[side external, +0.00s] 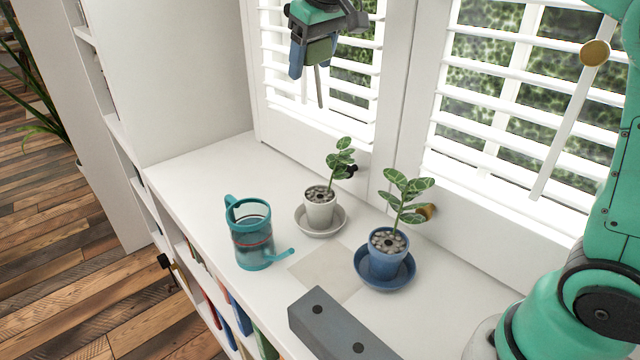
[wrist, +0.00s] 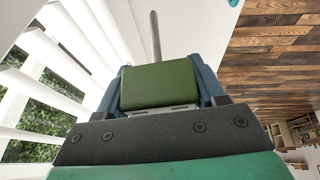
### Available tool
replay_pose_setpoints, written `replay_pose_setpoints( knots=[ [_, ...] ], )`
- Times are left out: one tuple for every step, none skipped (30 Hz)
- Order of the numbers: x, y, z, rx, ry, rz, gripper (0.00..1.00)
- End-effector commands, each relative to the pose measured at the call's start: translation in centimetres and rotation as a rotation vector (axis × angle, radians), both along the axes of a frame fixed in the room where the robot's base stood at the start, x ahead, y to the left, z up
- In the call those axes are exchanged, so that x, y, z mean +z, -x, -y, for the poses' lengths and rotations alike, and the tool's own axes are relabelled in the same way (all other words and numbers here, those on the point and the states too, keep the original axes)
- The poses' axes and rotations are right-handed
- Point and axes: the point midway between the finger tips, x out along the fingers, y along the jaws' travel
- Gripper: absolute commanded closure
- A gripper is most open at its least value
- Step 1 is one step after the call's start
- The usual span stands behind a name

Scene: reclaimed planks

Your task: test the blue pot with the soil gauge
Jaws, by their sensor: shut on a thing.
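The blue pot (side external: 386,262) stands upright in a blue saucer (side external: 372,282) on the white shelf top. It holds pebbles and a leafy plant (side external: 405,192). My gripper (side external: 312,62) is high up in front of the left shutter, well above and to the left of the pot. It is shut on the soil gauge (side external: 319,50), a green block with a thin metal probe pointing down. In the wrist view the gauge's green body (wrist: 160,86) sits between my blue fingers, its grey probe reaching away from me. The probe touches nothing.
A white pot (side external: 320,210) with a plant stands in a white saucer left of the blue pot. A teal watering can (side external: 252,238) is at the front left. A grey block with holes (side external: 335,325) lies in front. Window shutters (side external: 520,120) stand behind.

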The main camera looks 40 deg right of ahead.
Motion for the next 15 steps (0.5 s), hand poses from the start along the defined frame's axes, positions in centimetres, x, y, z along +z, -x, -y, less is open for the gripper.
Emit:
replay_pose_setpoints(
  knots=[
    [0.4,0.0,0.0,0.0,0.0,0.0,0.97],
    [0.6,0.0,0.0,0.0,0.0,0.0,0.97],
    [0.9,0.0,0.0,0.0,0.0,0.0,0.97],
    [1.1,0.0,0.0,0.0,0.0,0.0,0.97],
    [1.3,0.0,0.0,0.0,0.0,0.0,0.97],
    [1.5,0.0,0.0,0.0,0.0,0.0,0.97],
    [1.8,0.0,0.0,0.0,0.0,0.0,0.97],
    [2.0,0.0,0.0,0.0,0.0,0.0,0.97],
    [2.2,0.0,0.0,0.0,0.0,0.0,0.97],
    [2.4,0.0,0.0,0.0,0.0,0.0,0.97],
    [2.6,0.0,0.0,0.0,0.0,0.0,0.97],
    [2.9,0.0,0.0,0.0,0.0,0.0,0.97],
    [3.1,0.0,0.0,0.0,0.0,0.0,0.97],
    [3.3,0.0,0.0,0.0,0.0,0.0,0.97],
    [3.5,0.0,0.0,0.0,0.0,0.0,0.97]
  ],
)
